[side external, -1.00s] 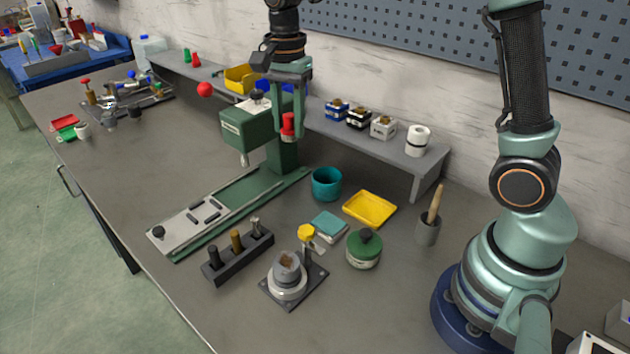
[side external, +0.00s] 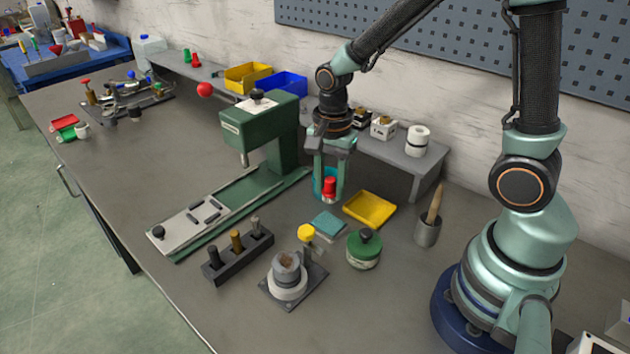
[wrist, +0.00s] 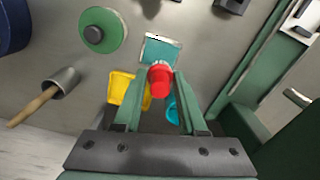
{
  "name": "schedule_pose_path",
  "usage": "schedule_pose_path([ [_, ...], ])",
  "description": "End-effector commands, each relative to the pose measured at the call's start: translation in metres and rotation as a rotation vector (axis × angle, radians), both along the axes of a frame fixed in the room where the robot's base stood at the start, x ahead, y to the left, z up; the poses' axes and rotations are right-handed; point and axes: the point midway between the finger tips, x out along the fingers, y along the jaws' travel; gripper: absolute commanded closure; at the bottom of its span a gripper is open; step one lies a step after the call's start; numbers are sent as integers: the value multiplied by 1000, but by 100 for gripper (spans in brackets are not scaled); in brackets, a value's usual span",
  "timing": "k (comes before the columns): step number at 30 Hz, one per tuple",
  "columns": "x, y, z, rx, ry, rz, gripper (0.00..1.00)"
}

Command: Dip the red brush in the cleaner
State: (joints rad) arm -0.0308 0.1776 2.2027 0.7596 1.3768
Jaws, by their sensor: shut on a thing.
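My gripper (side external: 329,192) is shut on the red brush (side external: 329,187), with its red top between the fingers. No label marks which container is the cleaner.
A yellow tray (side external: 370,208), teal pad (side external: 328,224) and green lidded jar (side external: 363,250) lie close by. A grey cup (side external: 428,232) holds a wooden handle. The green press (side external: 262,130) stands to the left, a grey shelf (side external: 400,158) behind.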

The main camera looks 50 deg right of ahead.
Motion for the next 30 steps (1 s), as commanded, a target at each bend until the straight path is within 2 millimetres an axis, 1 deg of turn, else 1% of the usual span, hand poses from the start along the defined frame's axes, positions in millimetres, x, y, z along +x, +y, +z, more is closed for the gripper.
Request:
schedule_pose_path([
  [5, -1, 0, -14, 0, 3, 0, 100],
  [12, -1, 0, -38, 0, 5, 0, 100],
  [18, -1, 0, -52, 0, 3, 0, 100],
  [24, 0, 0, -58, 0, 1, 0, 100],
  [30, 0, 0, -58, 0, 0, 0, 100],
])
